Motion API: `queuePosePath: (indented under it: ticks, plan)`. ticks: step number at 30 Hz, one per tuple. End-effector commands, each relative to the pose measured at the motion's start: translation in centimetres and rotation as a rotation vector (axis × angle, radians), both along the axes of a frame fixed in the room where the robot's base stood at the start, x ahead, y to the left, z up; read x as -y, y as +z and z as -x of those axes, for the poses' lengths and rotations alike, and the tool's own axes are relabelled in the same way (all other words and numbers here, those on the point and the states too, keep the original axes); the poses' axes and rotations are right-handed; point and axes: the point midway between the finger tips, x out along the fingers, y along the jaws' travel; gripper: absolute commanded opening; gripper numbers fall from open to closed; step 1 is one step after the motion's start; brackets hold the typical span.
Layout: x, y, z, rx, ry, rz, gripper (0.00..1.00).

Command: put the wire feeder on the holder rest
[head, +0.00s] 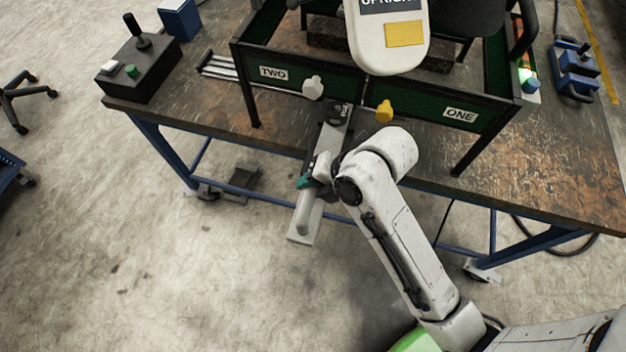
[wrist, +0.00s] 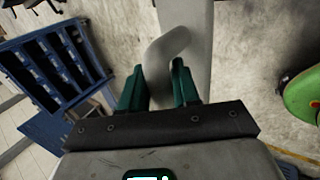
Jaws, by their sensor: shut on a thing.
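My gripper (head: 312,176) has teal fingers and is in front of the bench's near edge. In the wrist view the fingers (wrist: 158,88) are shut on a curved grey handle (wrist: 168,48). This handle belongs to a long flat grey arm (head: 303,228), which sticks out from under the green frame past the bench edge. Its far end carries a dark round part (head: 338,113) with small lettering. I cannot tell for sure which thing is the wire feeder or the holder rest. A blue device (head: 578,70) with a dark top stands at the bench's right rear.
The green frame has panels marked TWO (head: 273,73) and ONE (head: 460,115). A white knob (head: 313,87) and a yellow knob (head: 385,110) are in front of it. A black joystick box (head: 143,68) stands at left. The bench's right front (head: 550,165) is clear.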

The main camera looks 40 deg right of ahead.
Motion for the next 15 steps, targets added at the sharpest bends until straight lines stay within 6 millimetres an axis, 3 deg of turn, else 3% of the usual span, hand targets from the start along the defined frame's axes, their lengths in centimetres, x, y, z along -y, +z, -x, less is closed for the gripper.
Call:
queuePosePath:
  ticks: [8,15]
  plan:
    - [-0.11,-0.17,0.10,-0.006,0.002,-0.003,0.55]
    - [-0.08,-0.09,0.09,-0.005,0.001,-0.003,0.56]
